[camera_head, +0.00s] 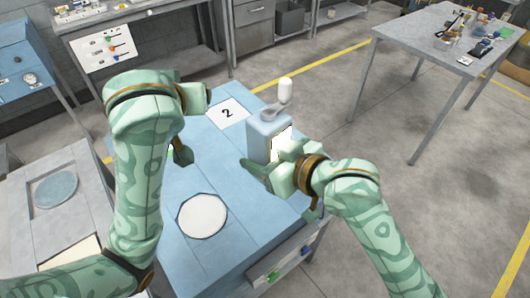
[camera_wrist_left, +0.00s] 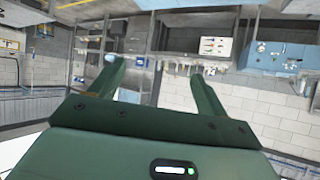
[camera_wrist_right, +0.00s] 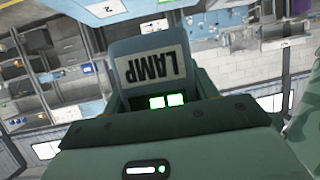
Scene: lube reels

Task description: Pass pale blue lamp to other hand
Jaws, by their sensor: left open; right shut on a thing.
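The pale blue lamp (camera_head: 268,128) is a boxy body with a white bulb on a short neck at its top. It is upright over the right side of the blue table (camera_head: 185,255); I cannot tell if its base touches the top. My right gripper (camera_head: 272,168) is shut on it from the front right. In the right wrist view the lamp (camera_wrist_right: 126,73) shows an upside-down LAMP label between the fingers. My left gripper (camera_head: 182,152) is to the left of the lamp, apart from it, partly hidden by my arm. The left wrist view shows the left gripper (camera_wrist_left: 157,72) open and empty.
A white card marked 2 (camera_head: 229,113) lies on the table behind the lamp. A white disc (camera_head: 202,215) lies nearer the front. A grey table (camera_head: 75,205) stands at left, and a cluttered table (camera_head: 410,30) at far right. Open floor lies between.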

